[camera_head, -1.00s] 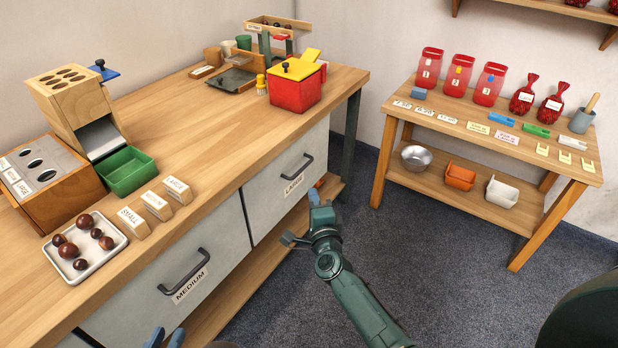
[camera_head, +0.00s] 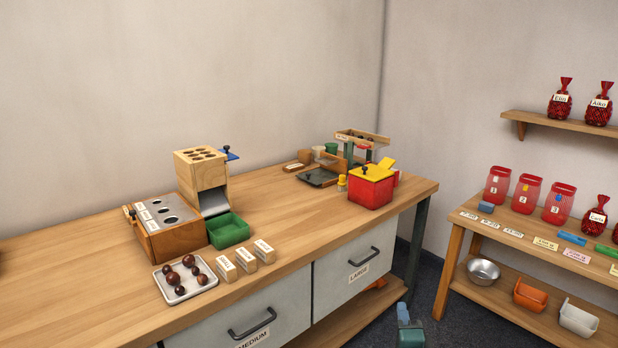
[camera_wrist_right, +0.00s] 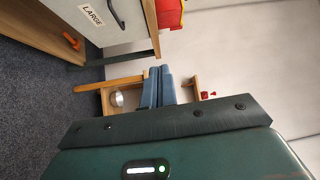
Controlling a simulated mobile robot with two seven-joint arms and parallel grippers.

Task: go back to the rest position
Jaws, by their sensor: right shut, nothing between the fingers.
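My right gripper (camera_head: 403,314) shows at the bottom of the head view, in front of the workbench's right end and over the floor. In the right wrist view its two blue fingers (camera_wrist_right: 158,88) are together with nothing between them. It is apart from the bench and from the drawer labelled LARGE (camera_head: 352,268), which is closed. My left gripper does not show in either current view.
The wooden workbench (camera_head: 110,297) carries a tray of chestnuts (camera_head: 168,294), a green bin (camera_head: 228,232), a wooden sorter (camera_head: 190,162) and a red box (camera_head: 370,195). A side table (camera_head: 453,250) with red jars stands at right. Dark floor (camera_head: 430,275) lies between.

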